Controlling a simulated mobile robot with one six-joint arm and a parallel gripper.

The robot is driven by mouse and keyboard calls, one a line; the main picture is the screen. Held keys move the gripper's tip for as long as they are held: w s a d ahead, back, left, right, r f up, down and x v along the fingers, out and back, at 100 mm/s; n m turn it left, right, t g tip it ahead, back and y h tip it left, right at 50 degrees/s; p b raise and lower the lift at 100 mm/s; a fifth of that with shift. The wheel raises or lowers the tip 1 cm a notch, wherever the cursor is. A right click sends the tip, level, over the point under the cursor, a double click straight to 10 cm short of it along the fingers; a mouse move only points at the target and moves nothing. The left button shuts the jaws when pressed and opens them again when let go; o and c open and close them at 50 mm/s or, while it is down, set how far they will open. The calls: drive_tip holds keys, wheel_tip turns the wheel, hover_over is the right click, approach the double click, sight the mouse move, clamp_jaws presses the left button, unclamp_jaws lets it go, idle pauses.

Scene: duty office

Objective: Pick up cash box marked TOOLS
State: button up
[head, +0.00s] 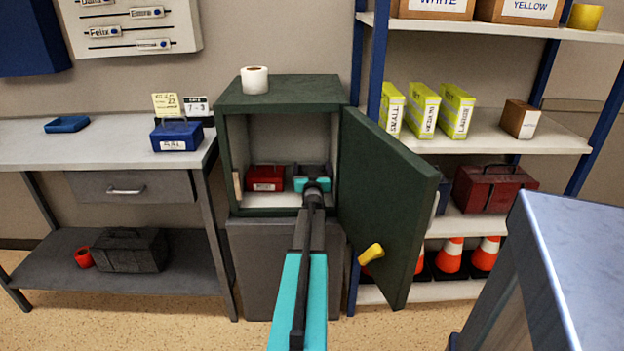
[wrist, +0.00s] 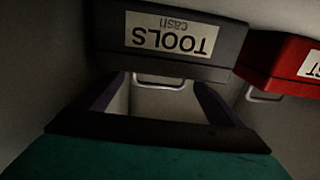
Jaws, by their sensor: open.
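The dark grey cash box marked TOOLS (wrist: 170,36) fills the top of the wrist view, its label upside down there. Its light metal handle (wrist: 160,82) shows between the tips of my open gripper (wrist: 162,88). I cannot tell whether the fingers touch it. In the head view, the box (head: 312,168) is inside the green safe (head: 226,150), at the right, mostly hidden behind my gripper (head: 312,184). My arm reaches in through the open front.
A red cash box (head: 265,178) stands left of the TOOLS box inside the safe. The safe door (head: 390,200) stands open at the right. A white roll (head: 254,79) is on top. A blue box (head: 176,134) sits on the left bench.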

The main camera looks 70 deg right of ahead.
drive_tip(key=c, duration=1.9)
drive_tip(key=shift+r, duration=0.1)
drive_tip(key=shift+c, duration=1.1)
drive_tip(key=shift+r, duration=0.2)
wheel_tip(320, 180, up, 4)
drive_tip(key=p, duration=0.3)
drive_tip(key=shift+f, duration=0.25)
drive_tip(key=p+v, duration=0.1)
drive_tip(key=v, duration=1.9)
drive_tip(key=shift+a+p, duration=0.3)
drive_tip(key=shift+p, duration=0.1)
drive_tip(key=a+p, duration=0.1)
drive_tip(key=p, duration=0.3)
drive_tip(key=shift+s+a, duration=0.1)
drive_tip(key=shift+s, duration=0.25)
